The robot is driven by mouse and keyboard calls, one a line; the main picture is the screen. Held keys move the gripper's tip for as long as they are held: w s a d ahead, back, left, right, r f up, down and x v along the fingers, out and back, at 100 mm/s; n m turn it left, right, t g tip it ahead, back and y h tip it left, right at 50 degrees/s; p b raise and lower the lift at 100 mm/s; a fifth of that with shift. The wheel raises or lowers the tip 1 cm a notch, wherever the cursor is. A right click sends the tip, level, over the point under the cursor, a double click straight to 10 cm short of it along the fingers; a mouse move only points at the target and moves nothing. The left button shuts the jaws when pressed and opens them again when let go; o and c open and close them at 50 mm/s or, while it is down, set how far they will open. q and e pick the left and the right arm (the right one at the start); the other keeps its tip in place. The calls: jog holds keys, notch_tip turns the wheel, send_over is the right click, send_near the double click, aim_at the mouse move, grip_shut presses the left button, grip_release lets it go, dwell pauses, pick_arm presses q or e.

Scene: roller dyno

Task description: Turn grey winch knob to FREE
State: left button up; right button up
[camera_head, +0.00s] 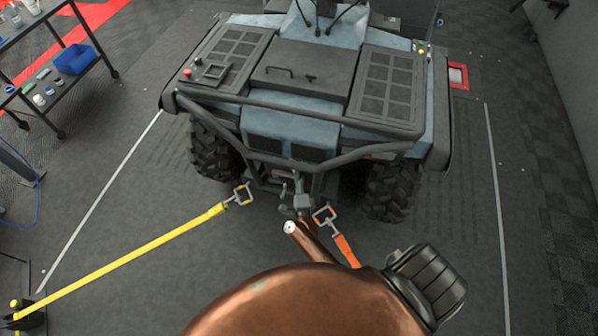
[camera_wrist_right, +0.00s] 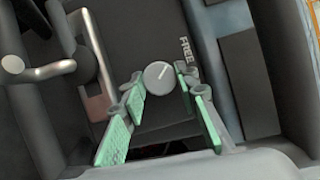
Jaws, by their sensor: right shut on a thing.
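The grey winch knob (camera_wrist_right: 158,78) is round with a white pointer line. In the right wrist view the line points up and right, roughly towards the printed word FREE (camera_wrist_right: 189,50). My right gripper (camera_wrist_right: 160,82) has green-padded fingers, one on each side of the knob, and is shut on it. In the head view the knob cannot be made out at the front of the vehicle (camera_head: 292,133), low behind its bumper bar. My left gripper is not in view.
A yellow strap (camera_head: 130,257) and an orange strap (camera_head: 346,250) with metal hooks run from the vehicle's front. A metal lever (camera_wrist_right: 48,69) stands left of the knob. A cart with a blue bin (camera_head: 76,59) stands at the far left.

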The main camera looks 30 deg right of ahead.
jog(key=shift+s+d+r+n+p, duration=0.15)
jog(key=shift+d+n+p, duration=0.25)
jog(key=shift+p, duration=0.2)
jog(key=o, duration=1)
jog(key=shift+r, duration=0.1)
jog(key=shift+c, duration=0.2)
jog(key=shift+o, duration=0.9)
jog(key=shift+a, duration=0.25)
jog(key=v, duration=0.7)
jog(key=shift+s, duration=0.2)
